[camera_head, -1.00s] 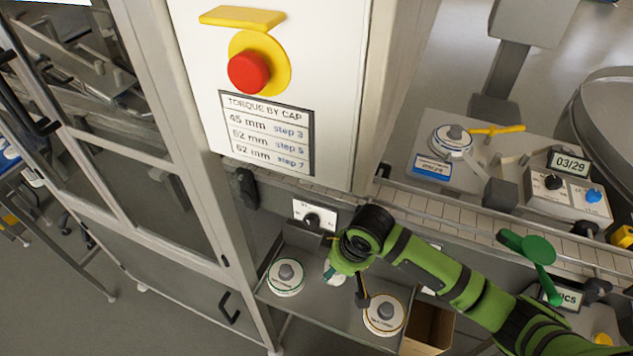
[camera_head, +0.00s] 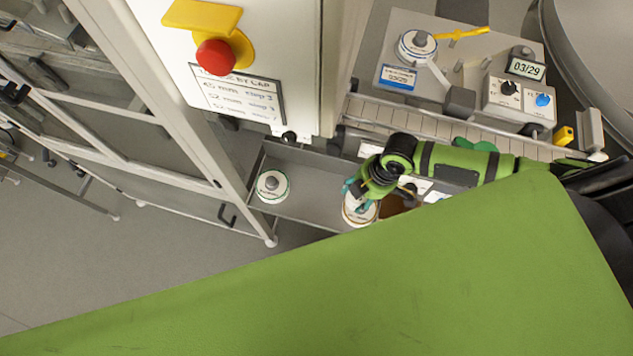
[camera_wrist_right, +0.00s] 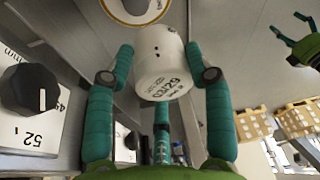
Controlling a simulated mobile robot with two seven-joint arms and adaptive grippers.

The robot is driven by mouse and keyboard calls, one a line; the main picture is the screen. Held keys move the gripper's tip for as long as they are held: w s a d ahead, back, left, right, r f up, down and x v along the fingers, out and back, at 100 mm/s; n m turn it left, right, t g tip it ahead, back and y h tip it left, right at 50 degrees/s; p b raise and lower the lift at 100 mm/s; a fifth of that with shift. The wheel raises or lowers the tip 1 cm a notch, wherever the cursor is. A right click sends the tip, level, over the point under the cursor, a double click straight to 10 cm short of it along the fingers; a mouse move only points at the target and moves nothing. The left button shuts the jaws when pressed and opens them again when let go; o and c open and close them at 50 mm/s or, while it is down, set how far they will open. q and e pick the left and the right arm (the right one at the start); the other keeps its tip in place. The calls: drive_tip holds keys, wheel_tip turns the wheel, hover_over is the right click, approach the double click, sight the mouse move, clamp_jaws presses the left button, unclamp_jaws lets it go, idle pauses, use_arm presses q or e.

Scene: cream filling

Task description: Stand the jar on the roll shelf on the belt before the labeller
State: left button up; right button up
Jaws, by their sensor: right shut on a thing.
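My right gripper (camera_head: 360,195) is over the roll shelf (camera_head: 318,190), low in the middle of the head view. In the right wrist view its teal fingers (camera_wrist_right: 160,80) are shut around a small white jar (camera_wrist_right: 163,52), with 03/29 printed on the face towards the camera. In the head view I cannot make the jar out. The belt (camera_head: 440,124) runs behind the gripper. The labeller (camera_head: 455,60), with its white roll and 03/29 display, stands beyond it. My left gripper (camera_wrist_right: 288,24) shows at the wrist view's upper right, fingers spread.
A green-ringed roll (camera_head: 272,187) and an orange-ringed roll (camera_head: 359,212) lie on the shelf. A brown box (camera_head: 398,205) is right of the gripper. The white cabinet (camera_head: 270,50) with a red button stands left of the belt. My green arm link covers the foreground.

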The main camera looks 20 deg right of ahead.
drive_tip(key=w+a+f+b, duration=0.3)
drive_tip(key=w+b, duration=0.1)
drive_tip(key=b, duration=0.1)
drive_tip(key=w+a+f+b, duration=0.3)
drive_tip(key=a+f+b, duration=0.1)
drive_tip(key=b, duration=0.2)
drive_tip(key=shift+w+a+b, duration=0.1)
drive_tip(key=shift+w+b, duration=0.2)
drive_tip(key=shift+w, duration=0.05)
drive_tip(key=shift+w+a, duration=0.3)
wheel_tip(320, 180, down, 4)
drive_tip(key=b, duration=0.5)
drive_tip(key=shift+f, duration=0.1)
drive_tip(key=o, duration=1.2)
